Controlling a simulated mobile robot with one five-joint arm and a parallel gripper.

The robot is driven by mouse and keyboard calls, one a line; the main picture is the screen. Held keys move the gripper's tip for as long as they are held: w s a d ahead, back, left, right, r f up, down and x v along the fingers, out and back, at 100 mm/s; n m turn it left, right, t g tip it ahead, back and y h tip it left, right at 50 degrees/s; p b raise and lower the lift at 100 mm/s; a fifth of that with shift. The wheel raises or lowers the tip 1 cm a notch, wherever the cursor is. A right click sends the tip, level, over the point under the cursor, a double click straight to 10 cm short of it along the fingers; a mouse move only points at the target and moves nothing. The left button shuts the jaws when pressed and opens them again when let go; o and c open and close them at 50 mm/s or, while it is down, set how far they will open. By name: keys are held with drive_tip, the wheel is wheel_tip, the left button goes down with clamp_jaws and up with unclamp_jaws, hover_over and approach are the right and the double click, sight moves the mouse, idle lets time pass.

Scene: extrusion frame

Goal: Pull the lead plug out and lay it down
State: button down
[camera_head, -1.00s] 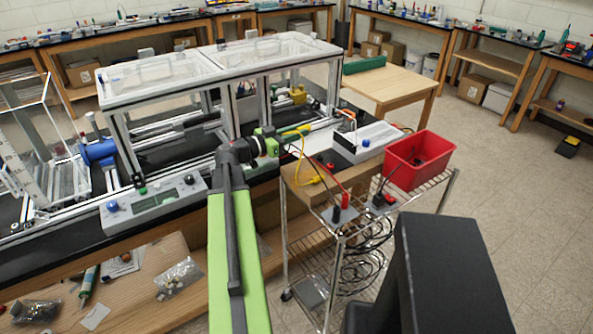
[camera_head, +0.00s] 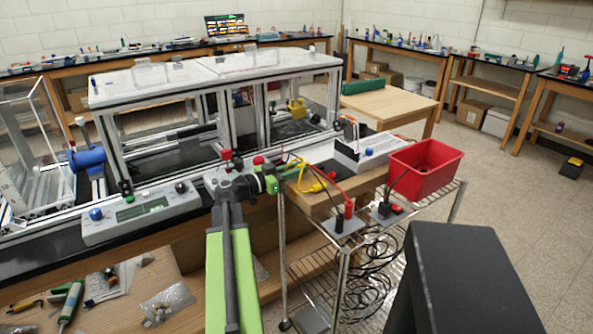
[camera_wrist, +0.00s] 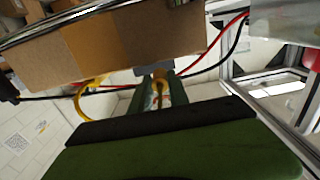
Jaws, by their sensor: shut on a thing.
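My gripper (camera_head: 274,184) is beside the left edge of the wooden board on the wire cart. In the wrist view its green fingers (camera_wrist: 158,92) are shut on a small yellowish plug (camera_wrist: 160,77), mostly hidden between them. A yellow lead (camera_head: 302,176) lies close to the fingertips in the head view. It also shows as a loop (camera_wrist: 80,101) left of the fingers in the wrist view. A small grey block (camera_wrist: 153,69) is just beyond the fingertips. I cannot tell whether the plug touches it.
Red and black leads (camera_wrist: 228,45) pass behind the fingers. A brown board edge (camera_wrist: 140,40) is close above. A red bin (camera_head: 427,171), grey socket blocks (camera_head: 343,223) and a white box (camera_head: 367,152) crowd the cart. A control box (camera_head: 140,213) stands left.

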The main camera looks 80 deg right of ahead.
drive_tip(key=shift+f+b, duration=0.9)
drive_tip(key=shift+f, duration=0.45)
drive_tip(key=shift+r, duration=0.1)
drive_tip(key=c, duration=1.2)
unclamp_jaws()
drive_tip(key=shift+o, duration=0.2)
